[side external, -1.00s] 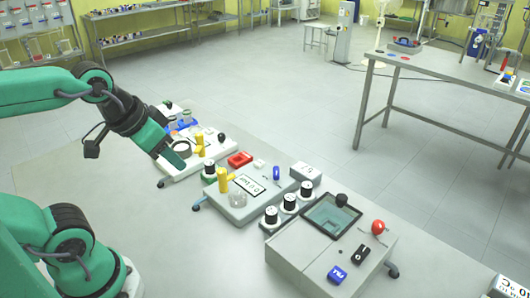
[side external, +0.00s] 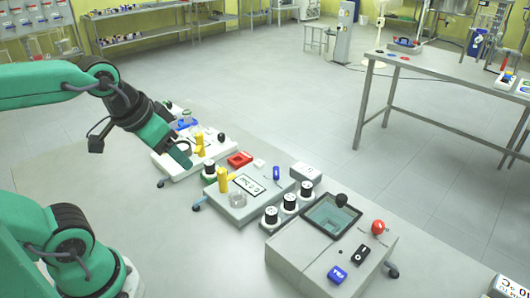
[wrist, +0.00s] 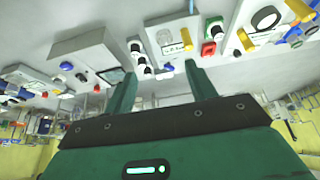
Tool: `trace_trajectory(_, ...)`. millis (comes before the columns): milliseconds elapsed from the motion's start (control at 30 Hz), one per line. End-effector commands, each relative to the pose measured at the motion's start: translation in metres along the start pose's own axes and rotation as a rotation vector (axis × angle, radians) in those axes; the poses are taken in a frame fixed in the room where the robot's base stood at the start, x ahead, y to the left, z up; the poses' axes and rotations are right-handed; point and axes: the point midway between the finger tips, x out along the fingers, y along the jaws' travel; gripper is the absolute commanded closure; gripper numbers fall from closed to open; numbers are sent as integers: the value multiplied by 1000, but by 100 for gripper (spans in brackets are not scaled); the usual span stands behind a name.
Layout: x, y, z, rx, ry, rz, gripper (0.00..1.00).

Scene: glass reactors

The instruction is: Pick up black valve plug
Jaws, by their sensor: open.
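Several black pieces could be the black valve plug, and I cannot tell which one it is. A small black knob (side external: 221,137) is on the far unit.
The near grey box (side external: 285,255) carries the basin, a red ball (side external: 378,227) and blue and black switches. The middle unit (side external: 262,205) has a yellow valve (side external: 222,180) and a glass dish. The table's front left is clear.

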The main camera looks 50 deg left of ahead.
Motion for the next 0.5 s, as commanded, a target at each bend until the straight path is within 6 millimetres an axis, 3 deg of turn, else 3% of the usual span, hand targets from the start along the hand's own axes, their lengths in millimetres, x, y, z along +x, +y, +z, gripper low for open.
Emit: trace_trajectory(500,21,14,-82,45,-123,18,44)
